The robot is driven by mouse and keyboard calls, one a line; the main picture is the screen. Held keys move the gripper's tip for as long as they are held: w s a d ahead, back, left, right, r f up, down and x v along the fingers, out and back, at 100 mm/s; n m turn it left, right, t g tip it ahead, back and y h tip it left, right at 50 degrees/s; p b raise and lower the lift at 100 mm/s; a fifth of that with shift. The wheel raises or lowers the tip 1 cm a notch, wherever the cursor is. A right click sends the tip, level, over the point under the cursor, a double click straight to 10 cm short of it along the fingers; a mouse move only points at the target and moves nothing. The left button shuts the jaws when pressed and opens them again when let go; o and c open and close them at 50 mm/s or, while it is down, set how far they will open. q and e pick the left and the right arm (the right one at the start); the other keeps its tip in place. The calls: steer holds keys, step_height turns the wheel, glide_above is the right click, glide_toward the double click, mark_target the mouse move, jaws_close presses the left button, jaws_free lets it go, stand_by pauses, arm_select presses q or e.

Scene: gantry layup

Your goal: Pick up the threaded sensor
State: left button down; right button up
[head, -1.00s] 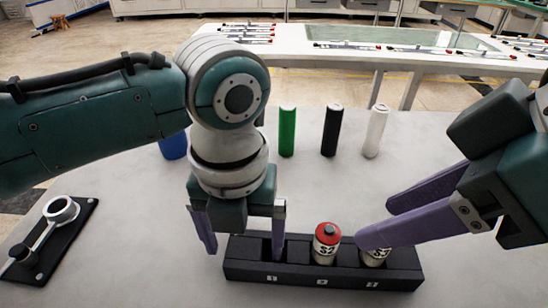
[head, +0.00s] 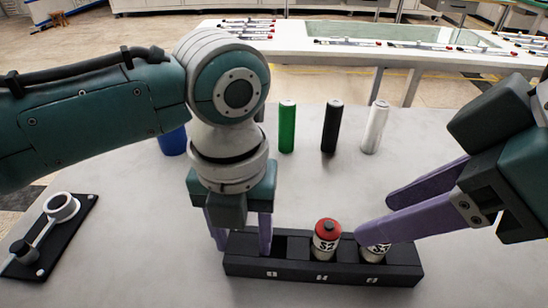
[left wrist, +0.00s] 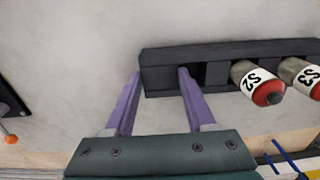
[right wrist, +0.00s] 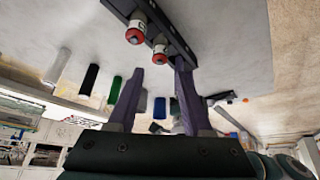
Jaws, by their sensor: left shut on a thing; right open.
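Two red-capped cylinders stand in a black slotted rack (head: 320,270). One is marked S2 (head: 325,240); the other, marked S3 (left wrist: 300,75), is partly hidden by my right finger in the head view. Neither label says which is the threaded sensor. The rack's leftmost slot looks empty of any cylinder. My left gripper (head: 241,248) is shut on the rack's left end, one finger outside the end and the other in the first slot, as the left wrist view (left wrist: 160,73) shows. My right gripper (head: 375,219) is open, with one finger in front of the S3 top.
Green (head: 287,127), black (head: 331,127) and white (head: 375,127) cylinders stand behind the rack. A blue cylinder (head: 173,142) is partly behind my left arm. A black plate with a ringed fixture (head: 60,208) lies at left. The table between is clear.

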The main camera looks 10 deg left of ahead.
mark_target(329, 224)
stand_by(0.3)
steer(key=shift+o, duration=1.5)
steer(key=shift+w+a, duration=0.15)
steer(key=shift+a, duration=0.2)
steer(key=shift+o, duration=0.3)
steer(key=a+n+g, duration=0.1)
steer(key=w+a+r+n+h, duration=0.1)
steer(key=a, duration=0.1)
steer(key=a+g+h, duration=0.1)
steer(key=shift+w+a+r+n+g, duration=0.15)
steer(key=shift+w+a+n+g, duration=0.15)
steer(key=shift+w+n, duration=0.1)
steer(key=f+h, duration=0.1)
steer(key=f, duration=0.2)
steer(key=f+h, duration=0.1)
steer(key=f, duration=0.2)
steer(key=w+f+n, duration=0.1)
steer(key=f, duration=0.3)
steer(key=shift+d+g+h, duration=0.2)
steer(key=shift+g+h, duration=0.1)
steer(key=shift+h, duration=0.1)
